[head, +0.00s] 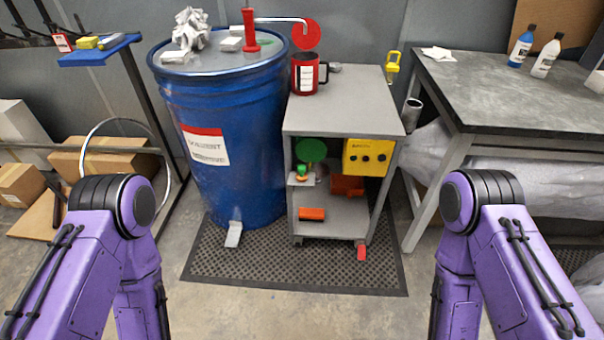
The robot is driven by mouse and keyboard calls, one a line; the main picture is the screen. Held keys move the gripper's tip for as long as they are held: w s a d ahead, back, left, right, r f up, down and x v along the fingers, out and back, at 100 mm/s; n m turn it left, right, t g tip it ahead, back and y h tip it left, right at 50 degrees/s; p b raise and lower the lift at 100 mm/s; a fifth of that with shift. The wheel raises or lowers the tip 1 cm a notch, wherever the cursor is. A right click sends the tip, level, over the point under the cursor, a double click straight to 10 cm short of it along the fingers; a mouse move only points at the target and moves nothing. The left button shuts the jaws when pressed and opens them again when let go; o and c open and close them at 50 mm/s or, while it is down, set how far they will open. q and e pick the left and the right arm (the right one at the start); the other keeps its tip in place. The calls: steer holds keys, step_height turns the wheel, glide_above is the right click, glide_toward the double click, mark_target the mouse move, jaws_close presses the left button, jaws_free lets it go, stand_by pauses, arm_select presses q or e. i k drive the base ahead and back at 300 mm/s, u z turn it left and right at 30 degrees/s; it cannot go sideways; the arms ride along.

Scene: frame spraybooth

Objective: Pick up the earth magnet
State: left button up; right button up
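No object here is clearly marked as the earth magnet, and I cannot tell which one it is. A red upright handle-like piece (249,30) stands on the lid of the blue drum (235,150). A small piece with a green and orange top (302,172) sits on a shelf inside the grey cart (345,108). A yellow clamp-like piece (392,68) is at the cart's back right corner. Both of my purple arms run down out of the bottom of the head view, and neither gripper shows.
A dark-topped table (500,95) is at right. A blue tray (98,50) is at left. The black mat (290,268) has bare room in front.

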mark_target(301, 176)
steer(key=u, duration=0.5)
steer(key=k, duration=0.6)
steer(key=u, duration=0.35)
steer(key=i, duration=1.05)
steer(key=z, duration=1.35)
steer(key=i, duration=0.7)
steer(key=z, duration=0.7)
